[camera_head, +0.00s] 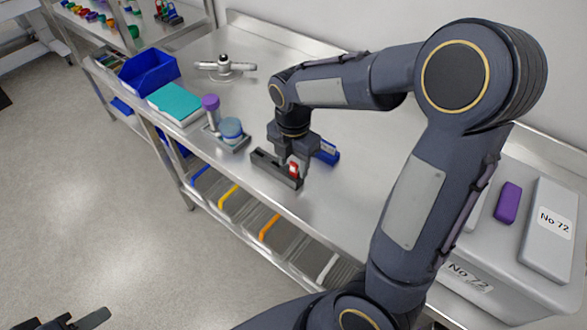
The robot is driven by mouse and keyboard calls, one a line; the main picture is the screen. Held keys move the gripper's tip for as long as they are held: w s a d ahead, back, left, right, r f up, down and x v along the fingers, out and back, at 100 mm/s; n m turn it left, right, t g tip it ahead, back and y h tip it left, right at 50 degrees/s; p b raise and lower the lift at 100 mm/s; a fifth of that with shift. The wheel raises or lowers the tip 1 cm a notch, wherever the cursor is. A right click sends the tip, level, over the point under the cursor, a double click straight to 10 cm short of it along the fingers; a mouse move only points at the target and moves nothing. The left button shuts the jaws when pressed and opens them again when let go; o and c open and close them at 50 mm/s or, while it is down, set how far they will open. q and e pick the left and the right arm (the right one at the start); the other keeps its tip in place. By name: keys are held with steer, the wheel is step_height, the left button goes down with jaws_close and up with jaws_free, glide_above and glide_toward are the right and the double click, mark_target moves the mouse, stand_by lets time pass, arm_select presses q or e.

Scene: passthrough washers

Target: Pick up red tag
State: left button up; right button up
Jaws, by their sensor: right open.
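A small red tag (294,171) with a whitish part shows at a dark narrow holder (266,164) on the steel counter, near its front edge. My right gripper (288,166) points down over the counter, with its fingertips right at the red tag. It is open; whether the tag lies between the fingers or beside them cannot be told. My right arm comes in from the right and hides part of the counter. My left gripper (82,321) shows only partly at the bottom left edge, away from the counter, and its jaws are unclear.
A blue object (327,153) lies just right of my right gripper. A tray with a purple-topped item (211,103) and a blue round jar (231,127) stands left. Beyond are a teal book (175,103) and blue bin (149,70). Grey boxes and a purple block (508,202) are at right.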

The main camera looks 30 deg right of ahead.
steer(key=shift+s+f, duration=0.1)
steer(key=shift+f, duration=0.5)
jaws_close()
steer(key=shift+r, duration=0.15)
